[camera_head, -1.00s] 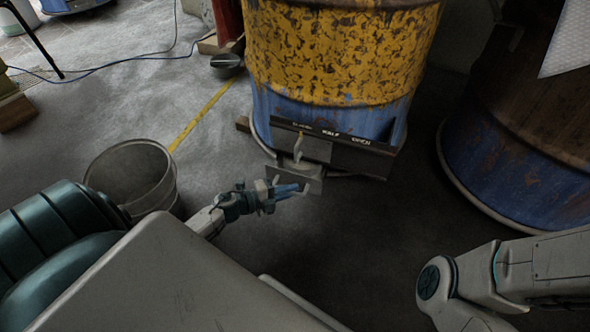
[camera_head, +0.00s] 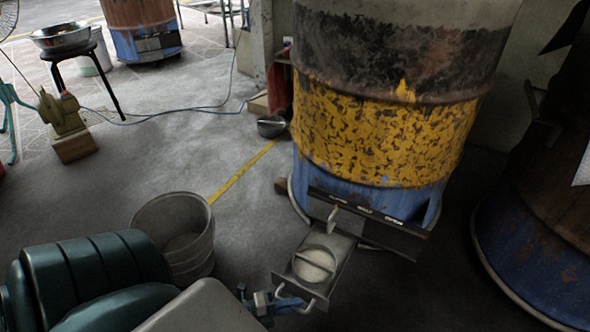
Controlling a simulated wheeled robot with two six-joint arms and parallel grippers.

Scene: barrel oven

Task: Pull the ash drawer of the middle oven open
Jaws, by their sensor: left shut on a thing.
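The middle oven (camera_head: 385,135) is a rusty barrel with yellow and blue paint, in the upper middle of the head view. Its ash drawer (camera_head: 342,262) is a grey metal tray standing well out from the base, with pale ash and a bar across it showing inside. A bent metal handle (camera_head: 311,305) is on the drawer's front. My left gripper (camera_head: 292,302) is at the drawer's front, shut on the handle; my arm partly hides the jaws. A dark plate with position labels (camera_head: 365,211) and a small pale lever are above the drawer. My right gripper is out of view.
A grey metal bucket (camera_head: 180,235) stands on the floor left of the drawer, close to my left arm. Another barrel oven (camera_head: 535,220) stands at the right. A small dark pan (camera_head: 271,127) lies behind. The floor right of the drawer is clear.

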